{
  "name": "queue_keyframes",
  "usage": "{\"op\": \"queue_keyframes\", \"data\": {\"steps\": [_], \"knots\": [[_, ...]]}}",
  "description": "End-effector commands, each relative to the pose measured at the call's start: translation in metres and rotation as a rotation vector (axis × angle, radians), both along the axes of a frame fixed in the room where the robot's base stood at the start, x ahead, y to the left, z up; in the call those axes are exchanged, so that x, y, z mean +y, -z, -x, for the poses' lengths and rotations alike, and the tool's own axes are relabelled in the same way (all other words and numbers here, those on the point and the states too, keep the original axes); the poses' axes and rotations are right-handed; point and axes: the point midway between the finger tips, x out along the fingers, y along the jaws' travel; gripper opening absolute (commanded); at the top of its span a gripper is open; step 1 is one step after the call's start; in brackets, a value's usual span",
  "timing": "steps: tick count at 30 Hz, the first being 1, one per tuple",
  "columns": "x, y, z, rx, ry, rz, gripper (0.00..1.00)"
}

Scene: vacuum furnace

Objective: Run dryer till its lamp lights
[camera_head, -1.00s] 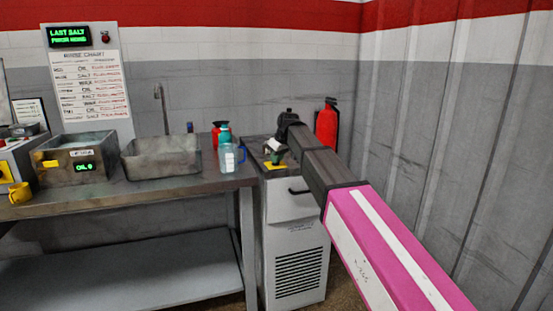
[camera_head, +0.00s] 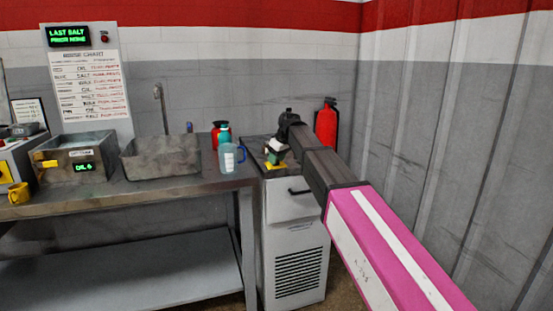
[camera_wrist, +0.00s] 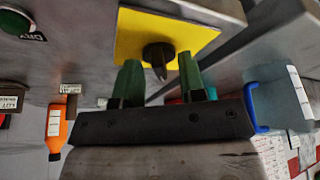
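The dryer (camera_head: 296,240) seems to be the pale cabinet with a vented front at the right end of the bench. In the wrist view, a black knob (camera_wrist: 158,55) sits on a yellow plate (camera_wrist: 200,38). A dark round part, probably the lamp (camera_wrist: 14,24), is partly cut off beside an inverted "DRY" label (camera_wrist: 33,38); I see no glow on it. My gripper (camera_wrist: 160,80) is open, its green fingers spread to either side of the knob's line, with no clear contact. The head view shows my gripper (camera_head: 277,157) over the cabinet top, with the knob hidden.
A blue-handled jug (camera_head: 229,159) stands on the bench's right end, close to my gripper. A red extinguisher (camera_head: 326,124) is behind, near the corrugated right wall. A grey basin (camera_head: 161,157) and a bath with a green display (camera_head: 85,167) stand farther left.

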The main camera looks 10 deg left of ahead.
Motion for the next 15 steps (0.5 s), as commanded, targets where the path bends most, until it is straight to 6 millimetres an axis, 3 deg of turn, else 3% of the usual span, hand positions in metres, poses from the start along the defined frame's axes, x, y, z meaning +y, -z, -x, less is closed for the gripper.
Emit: {"op": "queue_keyframes", "data": {"steps": [8,15], "knots": [[-0.001,-0.005,0.001,-0.001,0.001,-0.002,0.37],[-0.013,-0.038,0.007,-0.002,0.001,-0.003,0.37]]}}
